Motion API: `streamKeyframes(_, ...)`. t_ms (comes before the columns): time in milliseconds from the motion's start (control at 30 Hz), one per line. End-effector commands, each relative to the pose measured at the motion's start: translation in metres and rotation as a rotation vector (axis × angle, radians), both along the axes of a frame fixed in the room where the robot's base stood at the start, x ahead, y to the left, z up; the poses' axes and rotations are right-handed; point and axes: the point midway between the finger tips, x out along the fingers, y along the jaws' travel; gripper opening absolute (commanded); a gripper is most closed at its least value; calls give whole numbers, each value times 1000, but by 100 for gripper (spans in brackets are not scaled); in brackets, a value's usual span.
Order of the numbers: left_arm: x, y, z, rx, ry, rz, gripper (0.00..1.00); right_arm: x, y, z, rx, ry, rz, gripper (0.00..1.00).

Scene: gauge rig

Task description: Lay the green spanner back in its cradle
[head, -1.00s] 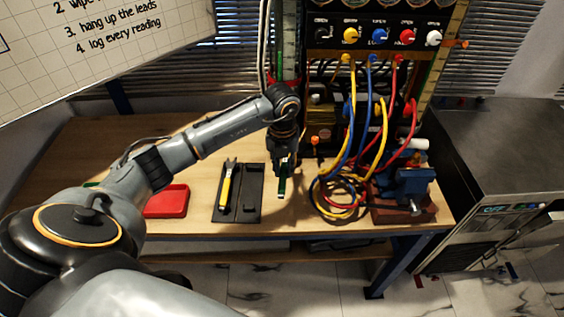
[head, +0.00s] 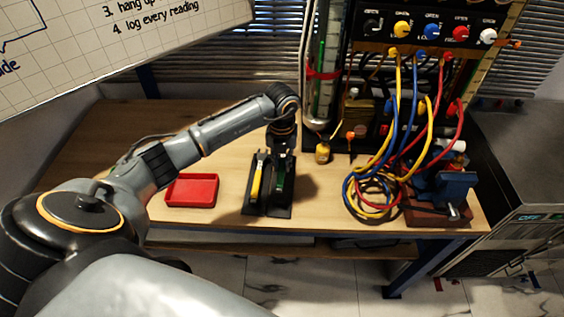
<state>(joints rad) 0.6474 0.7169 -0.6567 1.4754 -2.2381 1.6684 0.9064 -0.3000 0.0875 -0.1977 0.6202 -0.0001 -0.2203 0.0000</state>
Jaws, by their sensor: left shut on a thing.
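The green spanner (head: 281,182) is in my left gripper (head: 280,164), which is shut on it and points down. The spanner is over the right-hand slot of the black cradle (head: 268,211). I cannot tell whether it touches the cradle floor. A yellow-handled tool (head: 257,181) lies in the left-hand slot of the cradle, just left of the gripper. The gripper hides the far right part of the cradle. My right gripper is not in view.
A red tray (head: 191,190) lies left of the cradle. Coiled yellow, blue and red leads (head: 375,194) and a blue vise (head: 448,187) are to the right. A small yellow item (head: 323,152) hangs behind the cradle. The wooden bench (head: 120,130) is bare at the back left.

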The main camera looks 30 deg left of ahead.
Motion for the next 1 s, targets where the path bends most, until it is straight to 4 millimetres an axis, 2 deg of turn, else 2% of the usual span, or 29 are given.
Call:
streamKeyframes(500, 0, 0, -46, 0, 0, 0, 0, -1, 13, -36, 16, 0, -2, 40)
streamKeyframes(1000, 0, 0, -51, 0, 0, 0, 0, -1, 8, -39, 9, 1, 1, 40)
